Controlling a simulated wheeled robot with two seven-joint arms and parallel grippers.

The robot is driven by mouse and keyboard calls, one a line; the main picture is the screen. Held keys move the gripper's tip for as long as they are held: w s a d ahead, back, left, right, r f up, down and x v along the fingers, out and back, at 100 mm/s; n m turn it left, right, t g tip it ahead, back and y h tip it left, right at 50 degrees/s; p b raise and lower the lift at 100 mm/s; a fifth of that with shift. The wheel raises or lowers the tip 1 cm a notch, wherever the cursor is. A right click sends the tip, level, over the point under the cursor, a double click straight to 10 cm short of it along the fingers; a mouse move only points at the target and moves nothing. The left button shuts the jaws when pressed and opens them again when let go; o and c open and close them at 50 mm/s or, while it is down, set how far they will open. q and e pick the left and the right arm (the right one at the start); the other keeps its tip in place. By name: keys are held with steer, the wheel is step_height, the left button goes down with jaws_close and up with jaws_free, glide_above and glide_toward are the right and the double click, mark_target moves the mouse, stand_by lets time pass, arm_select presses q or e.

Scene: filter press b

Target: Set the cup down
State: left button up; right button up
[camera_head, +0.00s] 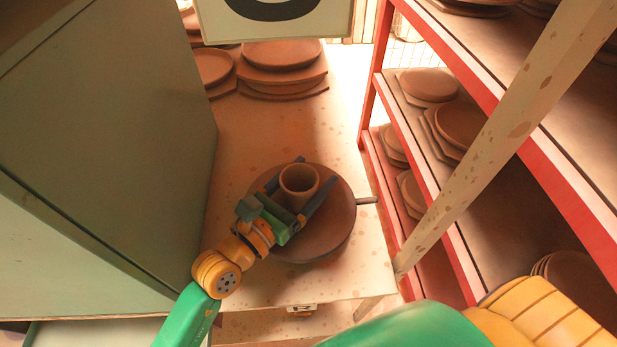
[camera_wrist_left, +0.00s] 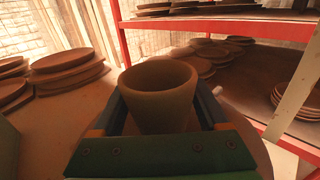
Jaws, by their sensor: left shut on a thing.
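The cup (camera_head: 299,182) is a plain clay-coloured cylinder, upright, with its open mouth facing up. My left gripper (camera_head: 300,196) has one finger on each side of it and is shut on it. In the head view the cup appears over a round brown disc (camera_head: 335,222) on the pale table; I cannot tell whether its base touches the disc. In the left wrist view the cup (camera_wrist_left: 158,92) stands between the fingers, with its base hidden by the gripper body. My right gripper is not in view; part of my other arm shows at the lower right.
Stacks of clay plates (camera_head: 283,62) lie at the back of the table (camera_head: 245,135). A large green-grey cabinet (camera_head: 110,130) stands close on the left. Red-edged shelves (camera_head: 440,185) with more plates and a slanted speckled post (camera_head: 500,130) stand on the right.

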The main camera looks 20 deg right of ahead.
mark_target(288, 201)
arm_select(q)
steer(key=shift+w, duration=0.1)
steer(key=o, duration=1)
steer(key=shift+f, duration=0.1)
steer(key=o, duration=0.3)
steer(key=shift+o, duration=0.2)
steer(key=shift+r, duration=0.2)
steer(key=b+v, duration=0.1)
steer(key=v, duration=0.4)
steer(key=b+v, duration=0.1)
steer(key=v, duration=0.5)
steer(key=shift+f, duration=0.25)
steer(key=shift+s+a+r, duration=0.15)
steer(key=shift+s+a, duration=0.25)
steer(key=shift+a, duration=0.05)
